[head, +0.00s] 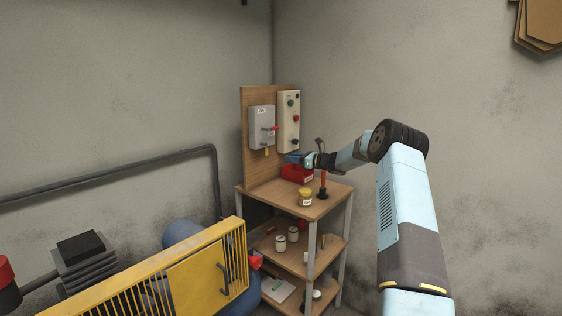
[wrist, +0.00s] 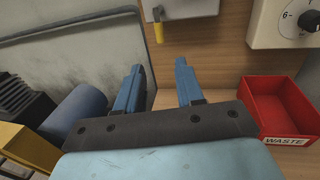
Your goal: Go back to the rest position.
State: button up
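My gripper (wrist: 157,88) shows in the wrist view with its two blue fingers apart and nothing between them. In the head view my gripper (head: 290,158) is at the end of my outstretched arm, in front of the wooden backboard and above the shelf's top. A red bin (head: 298,173) stands just below my gripper; in the wrist view the bin (wrist: 275,108), marked WASTE, is empty.
A wooden shelf unit (head: 338,191) stands in the corner. A yellow-lidded jar (head: 305,198) and a red-handled tool (head: 323,183) stand on its top. A yellow guard (head: 195,270) and blue tank are at the front left. A pipe (head: 120,173) runs along the left wall.

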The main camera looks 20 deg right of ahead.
jog(key=s+a+r+n+g+h, duration=0.1)
jog(key=s+a+r+n+g, duration=0.2)
jog(key=s+a+r+n, duration=0.4)
jog(key=s+a+r+n+g+h, duration=0.2)
jog(key=s+a+r+n+g, duration=0.25)
jog(key=s+a, duration=0.55)
jog(key=s+a+r+n+h, duration=0.1)
jog(key=s+r+n+h, duration=0.15)
jog(key=s, duration=0.85)
jog(key=s+a+r+n+h, duration=0.15)
jog(key=s+n, duration=0.25)
jog(key=s, duration=0.7)
jog(key=s+d+f+n+h, duration=0.1)
jog(key=s+d+n+h, duration=0.1)
jog(key=s, duration=0.8)
jog(key=s+d+f+n+h, duration=0.1)
jog(key=s+d+n+h, duration=0.1)
jog(key=s, duration=0.7)
jog(key=s+d+f+n+h, duration=0.1)
jog(key=s+d+n, duration=0.3)
jog(key=s, duration=0.6)
jog(key=shift+s+f+t+h, duration=0.25)
jog(key=shift+s+t+h, duration=0.1)
jog(key=shift+t+h, duration=0.15)
